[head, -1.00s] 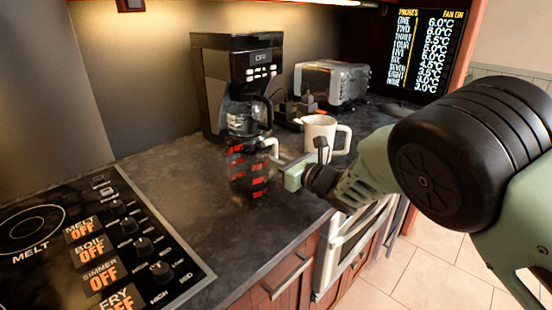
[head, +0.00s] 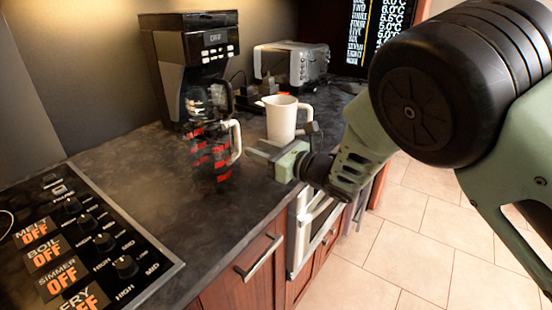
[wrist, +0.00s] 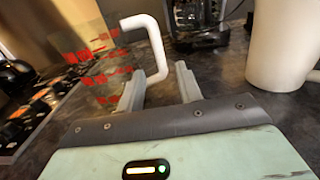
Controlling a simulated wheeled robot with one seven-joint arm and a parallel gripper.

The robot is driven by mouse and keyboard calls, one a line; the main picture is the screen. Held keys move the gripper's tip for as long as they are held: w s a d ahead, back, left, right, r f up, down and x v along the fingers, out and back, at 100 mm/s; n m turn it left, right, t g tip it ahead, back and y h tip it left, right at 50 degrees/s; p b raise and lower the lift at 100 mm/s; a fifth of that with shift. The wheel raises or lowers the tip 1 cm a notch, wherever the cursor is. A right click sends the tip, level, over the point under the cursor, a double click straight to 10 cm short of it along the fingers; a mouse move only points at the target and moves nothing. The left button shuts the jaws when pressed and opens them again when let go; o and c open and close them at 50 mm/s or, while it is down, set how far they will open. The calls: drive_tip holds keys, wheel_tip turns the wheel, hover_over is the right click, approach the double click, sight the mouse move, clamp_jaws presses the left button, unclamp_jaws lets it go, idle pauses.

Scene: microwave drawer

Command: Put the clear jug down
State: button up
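The clear jug (head: 212,158) has red markings and a white handle (head: 236,142). In the head view it appears to stand on the dark counter in front of the coffee maker. In the wrist view the jug (wrist: 95,60) is at the upper left, its handle (wrist: 157,45) just beyond the fingertips. My gripper (head: 254,150) is on the handle side, to the right of the jug. In the wrist view its two fingers (wrist: 164,80) are spread, with dark counter visible between them. The handle's lower end is close to the left finger; whether they touch is unclear.
A white pitcher (head: 282,118) stands close behind my gripper. The black coffee maker (head: 190,55) and a toaster (head: 292,63) are at the back. The stove panel (head: 85,240) is at the left. Bare counter (head: 135,175) lies between stove and jug.

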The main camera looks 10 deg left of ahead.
drive_tip(key=v, duration=0.4)
drive_tip(key=shift+s+d+b, duration=0.15)
drive_tip(key=shift+d+b, duration=0.15)
drive_tip(key=shift+d, duration=0.05)
